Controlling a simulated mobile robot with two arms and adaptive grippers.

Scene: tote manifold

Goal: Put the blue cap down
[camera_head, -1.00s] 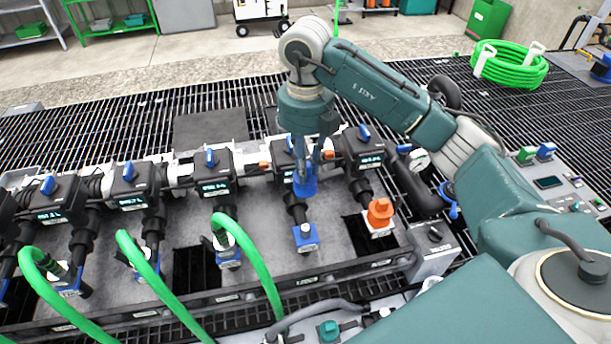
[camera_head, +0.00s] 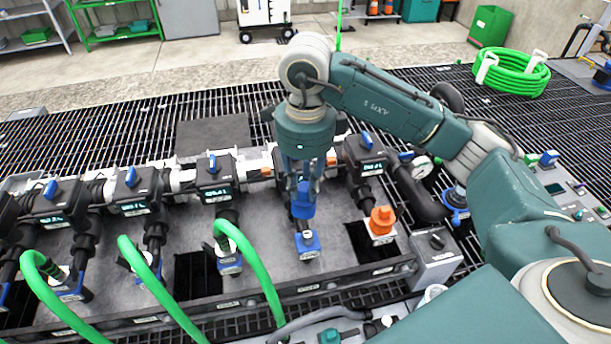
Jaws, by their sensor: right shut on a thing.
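The blue cap (camera_head: 303,203) is held in my right gripper (camera_head: 304,184), whose fingers point down and are shut on it. The cap hangs above and slightly behind a port with a blue square collar (camera_head: 307,244). It is apart from that port as far as I can tell. My right arm comes in from the right and hides part of the manifold behind the gripper. My left gripper is not in view.
An orange cap (camera_head: 382,219) stands on the port to the right. Green hoses (camera_head: 249,262) rise from ports on the left. Black valve bodies with blue handles (camera_head: 213,179) line the back. A grey box (camera_head: 435,258) stands at the right end.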

